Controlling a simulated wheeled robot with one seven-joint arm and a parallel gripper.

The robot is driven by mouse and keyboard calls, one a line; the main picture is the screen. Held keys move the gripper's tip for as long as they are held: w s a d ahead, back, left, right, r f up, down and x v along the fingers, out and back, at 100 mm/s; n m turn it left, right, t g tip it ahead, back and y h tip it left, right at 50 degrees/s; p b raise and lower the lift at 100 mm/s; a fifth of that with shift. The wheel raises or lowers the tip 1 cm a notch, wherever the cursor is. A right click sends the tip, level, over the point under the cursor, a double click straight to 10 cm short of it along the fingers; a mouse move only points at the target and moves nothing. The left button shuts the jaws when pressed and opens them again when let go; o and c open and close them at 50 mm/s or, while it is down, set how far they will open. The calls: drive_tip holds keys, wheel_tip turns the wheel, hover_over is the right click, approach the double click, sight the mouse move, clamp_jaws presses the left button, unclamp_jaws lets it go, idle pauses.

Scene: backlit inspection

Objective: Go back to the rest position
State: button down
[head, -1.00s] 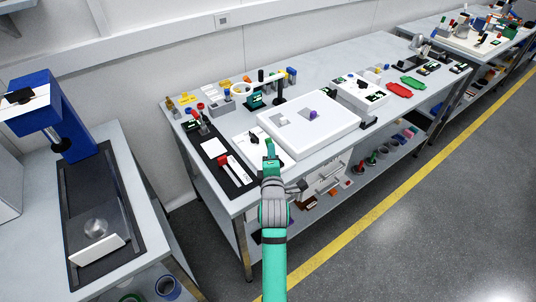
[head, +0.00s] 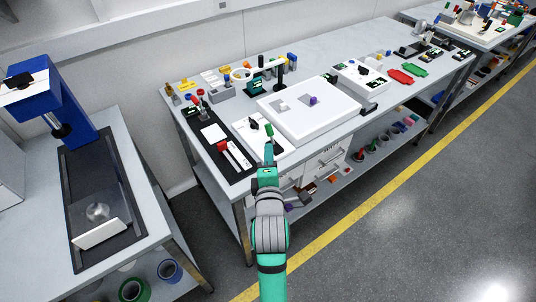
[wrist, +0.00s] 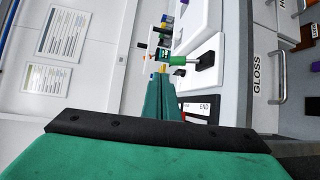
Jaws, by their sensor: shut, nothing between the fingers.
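My gripper (head: 269,147) is held out over the front edge of the workbench (head: 375,50), with its fingers together and nothing between them. In the wrist view its teal fingers (wrist: 163,85) run side by side to a closed tip. Just past the tip in the wrist view is a green handle (wrist: 178,60) on a black block (wrist: 206,61). I cannot tell the exact gap between them. My arm reaches up from the bottom of the head view.
A white raised panel (head: 310,125) bears a small purple piece (head: 314,100). A black tray (head: 232,172) with a red-ended tool lies left of my gripper. A blue press (head: 50,110) stands on the left bench. The floor on the right (head: 400,230) is clear.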

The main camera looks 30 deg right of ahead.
drive_tip(key=shift+s+a+r, duration=0.15)
drive_tip(key=shift+s+a, duration=0.15)
drive_tip(key=shift+s, duration=0.05)
idle(0.3)
drive_tip(key=s+a+f+m+t+y, duration=0.1)
drive_tip(key=s+a+f+m+y, duration=0.15)
drive_tip(key=s+a+f, duration=0.55)
drive_tip(key=s+a+f+m+y, duration=0.25)
drive_tip(key=a+f, duration=0.35)
drive_tip(key=a, duration=0.3)
drive_tip(key=s+a+m+y, duration=0.1)
drive_tip(key=s+a+m, duration=0.2)
drive_tip(key=s, duration=0.7)
drive_tip(key=s+a+f+m+y, duration=0.1)
drive_tip(key=s+a+m, duration=0.3)
drive_tip(key=s+a, duration=0.4)
drive_tip(key=shift+s+a+f+m+y, duration=0.25)
drive_tip(key=shift+s+y, duration=0.55)
drive_tip(key=shift+s, duration=0.45)
